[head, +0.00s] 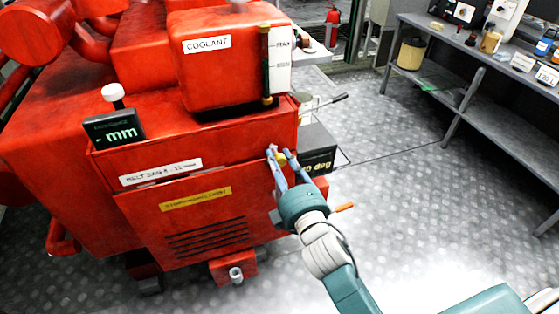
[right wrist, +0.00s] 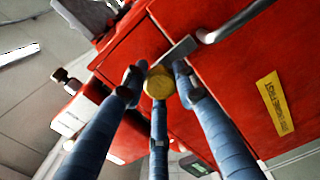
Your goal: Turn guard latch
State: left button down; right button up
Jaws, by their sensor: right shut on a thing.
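The guard latch (right wrist: 158,83) is a round brass-yellow knob with a flat grey bar (right wrist: 179,51) pointing up and to the right in the right wrist view. In the head view a small yellow part of the latch (head: 281,159) shows at the right edge of the red guard panel (head: 200,204). My right gripper (head: 279,152) is shut on the latch. Its blue fingers sit around the knob in the right wrist view (right wrist: 157,80). The fingers hide part of the latch in the head view. My left gripper is not in view.
The red engine carries a coolant tank (head: 222,75), a gauge reading "- mm" (head: 113,128) and a yellow label (head: 196,199). A dark box (head: 318,150) stands just right of the latch. A grey workbench (head: 455,43) is at the right. Floor between is clear.

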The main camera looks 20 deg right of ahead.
jog(key=shift+f, duration=0.1)
dwell(0.5)
jog(key=o, duration=1.2)
jog(key=shift+c, duration=0.2)
jog(key=shift+s, duration=0.1)
jog(key=s, duration=1.2)
jog(key=shift+d, duration=0.25)
jog(key=shift+w, duration=0.1)
